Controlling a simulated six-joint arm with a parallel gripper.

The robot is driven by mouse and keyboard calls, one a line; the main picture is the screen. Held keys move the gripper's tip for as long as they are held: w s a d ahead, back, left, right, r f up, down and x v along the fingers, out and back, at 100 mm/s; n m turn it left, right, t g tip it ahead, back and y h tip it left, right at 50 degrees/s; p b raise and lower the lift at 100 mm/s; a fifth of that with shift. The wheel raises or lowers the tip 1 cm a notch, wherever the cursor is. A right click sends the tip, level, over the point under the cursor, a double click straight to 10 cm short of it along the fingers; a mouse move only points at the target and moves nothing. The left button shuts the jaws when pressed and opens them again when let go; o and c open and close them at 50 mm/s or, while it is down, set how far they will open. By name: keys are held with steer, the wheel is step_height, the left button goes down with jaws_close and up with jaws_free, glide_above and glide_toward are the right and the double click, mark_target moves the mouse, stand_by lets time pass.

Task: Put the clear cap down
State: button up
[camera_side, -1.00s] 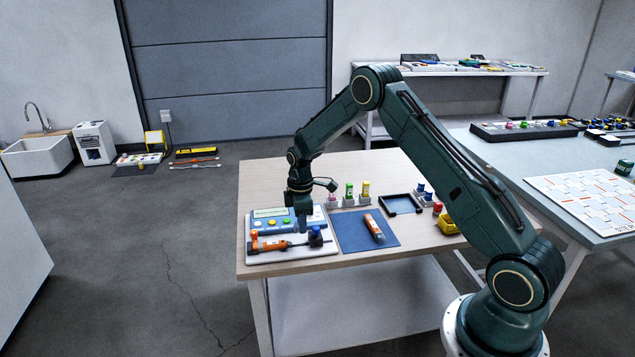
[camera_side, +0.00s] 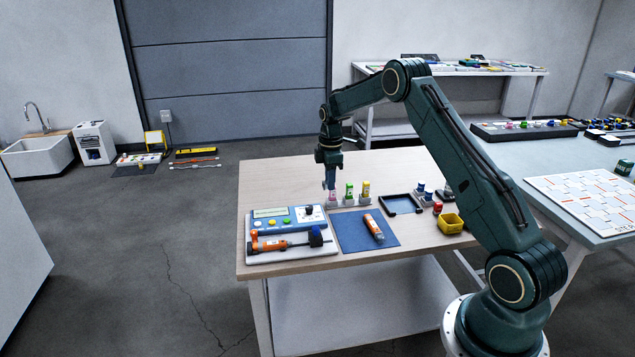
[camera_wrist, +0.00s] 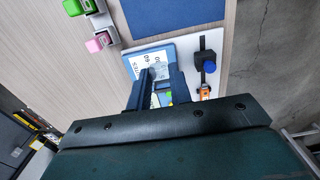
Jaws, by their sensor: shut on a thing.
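My gripper (camera_side: 329,184) is raised above the wooden table, near the pink-topped bottle in the side view. In the wrist view its two fingers (camera_wrist: 160,82) are close together, with a small pale, see-through piece, seemingly the clear cap (camera_wrist: 159,71), between their tips. The cap is too small to make out in the side view. Below the fingers in the wrist view lies the blue meter (camera_wrist: 140,58) with its display. In the side view the meter (camera_side: 268,222) rests at the back of a white tray (camera_side: 285,258), behind an orange tool (camera_side: 268,243).
A blue mat (camera_side: 350,236) holds an orange and white tube (camera_side: 374,228). The table's back left is clear.

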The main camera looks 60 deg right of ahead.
step_height(320, 180, up, 6)
glide_above(353, 215)
step_height(353, 215, down, 20)
steer(key=shift+d+r, duration=0.15)
stand_by(0.9)
steer(key=o, duration=0.7)
steer(key=shift+o, duration=0.2)
step_height(353, 215, up, 12)
stand_by(0.6)
steer(key=shift+r, duration=0.1)
stand_by(0.4)
